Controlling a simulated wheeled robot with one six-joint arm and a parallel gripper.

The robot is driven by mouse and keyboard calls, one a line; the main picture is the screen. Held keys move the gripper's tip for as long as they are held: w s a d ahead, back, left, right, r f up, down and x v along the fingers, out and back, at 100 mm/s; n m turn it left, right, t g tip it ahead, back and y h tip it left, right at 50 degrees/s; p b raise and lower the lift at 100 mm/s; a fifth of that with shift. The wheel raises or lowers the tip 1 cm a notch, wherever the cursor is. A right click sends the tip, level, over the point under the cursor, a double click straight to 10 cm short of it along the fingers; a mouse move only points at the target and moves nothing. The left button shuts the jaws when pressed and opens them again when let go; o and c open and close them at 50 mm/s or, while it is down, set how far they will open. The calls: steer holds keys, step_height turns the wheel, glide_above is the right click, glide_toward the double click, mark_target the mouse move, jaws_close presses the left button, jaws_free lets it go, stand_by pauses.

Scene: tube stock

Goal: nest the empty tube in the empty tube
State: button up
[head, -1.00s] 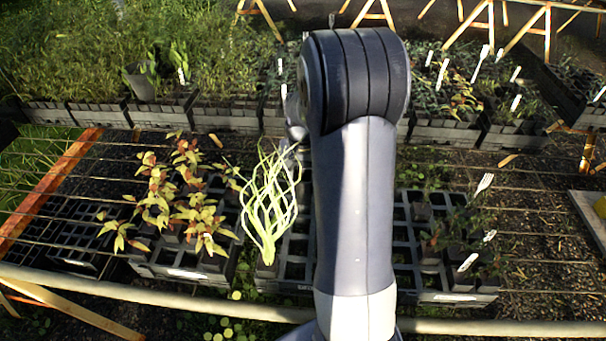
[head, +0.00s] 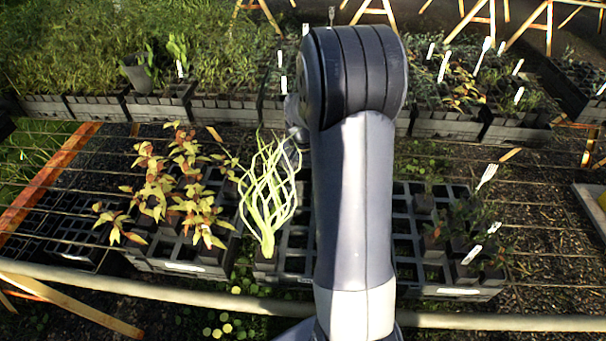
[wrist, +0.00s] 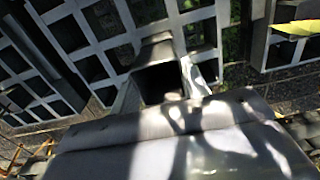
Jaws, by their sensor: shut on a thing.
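My gripper (wrist: 163,86) is shut on a dark, square, empty tube (wrist: 156,50) in the wrist view. Its open mouth faces the camera and the inside looks empty. The held tube is over or near the black grid of a tray (wrist: 110,47); I cannot tell the height of the gap. In the head view my own arm hides the gripper and the held tube. A small dark pot (head: 424,203) sits in the right-hand tray; I cannot tell whether it is empty. I cannot make out a second empty tube for certain.
A pale green twisted plant (head: 267,200) stands just left of my arm. Reddish-yellow plants (head: 160,190) fill the left tray; dark leafy plants (head: 462,228) stand at the right. A rail (head: 130,292) runs along the front. Planted trays with white labels line the back.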

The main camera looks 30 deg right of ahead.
steer(key=shift+f, duration=0.25)
steer(key=o, duration=1.3)
steer(key=shift+c, duration=0.2)
steer(key=shift+r, duration=0.15)
step_height(320, 180, up, 11)
steer(key=shift+f, duration=0.2)
steer(key=shift+f, duration=0.15)
step_height(320, 180, down, 10)
steer(key=shift+r, duration=0.15)
